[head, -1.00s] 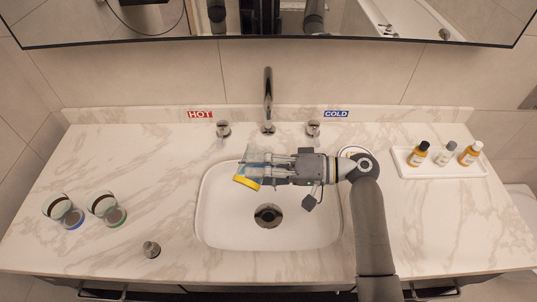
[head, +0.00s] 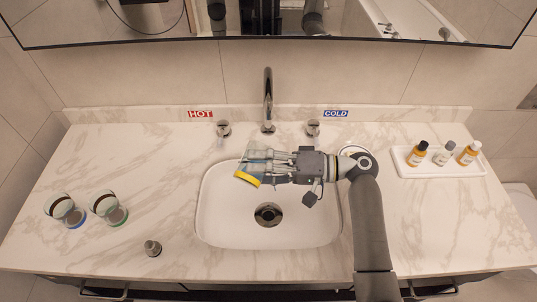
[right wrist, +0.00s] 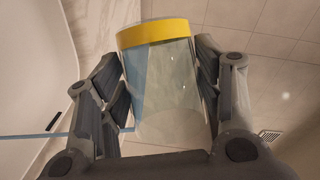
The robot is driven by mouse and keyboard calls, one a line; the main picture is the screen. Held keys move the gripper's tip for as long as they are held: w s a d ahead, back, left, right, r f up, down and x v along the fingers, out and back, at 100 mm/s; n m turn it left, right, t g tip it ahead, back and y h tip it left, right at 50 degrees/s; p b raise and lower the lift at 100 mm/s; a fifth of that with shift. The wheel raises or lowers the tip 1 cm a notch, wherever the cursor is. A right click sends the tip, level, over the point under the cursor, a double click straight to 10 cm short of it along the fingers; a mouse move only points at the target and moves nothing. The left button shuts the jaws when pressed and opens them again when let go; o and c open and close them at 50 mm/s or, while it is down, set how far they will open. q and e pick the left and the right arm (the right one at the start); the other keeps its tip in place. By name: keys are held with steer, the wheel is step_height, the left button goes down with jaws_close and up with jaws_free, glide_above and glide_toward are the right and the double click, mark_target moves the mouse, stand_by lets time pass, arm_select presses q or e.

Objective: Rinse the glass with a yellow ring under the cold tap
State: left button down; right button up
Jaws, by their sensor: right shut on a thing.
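The clear glass with a yellow ring (head: 247,179) is in my right gripper (head: 268,163), above the back part of the white sink basin (head: 215,222). The glass lies tilted, its yellow-ringed end pointing left and down. In the right wrist view the glass (right wrist: 168,85) sits between both fingers, the yellow band at its far end. The tap (head: 268,95) stands behind the basin, with no water stream visible. The cold handle (head: 313,129) is to its right, below the blue COLD label (head: 336,114). My left gripper is not in view.
A small metal piece (head: 152,248) stands left of the basin. A white tray (head: 440,171) with bottles is at right. The hot handle (head: 223,128) is left of the tap.

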steer(key=shift+w+d+r+m+y+p, duration=0.3)
steer(key=shift+w+r+m+p, duration=0.1)
steer(key=shift+w+m, duration=0.2)
stand_by(0.6)
steer(key=shift+w+r+m, duration=0.1)
steer(key=shift+r+m, duration=0.15)
steer(key=shift+m, duration=0.25)
stand_by(0.4)
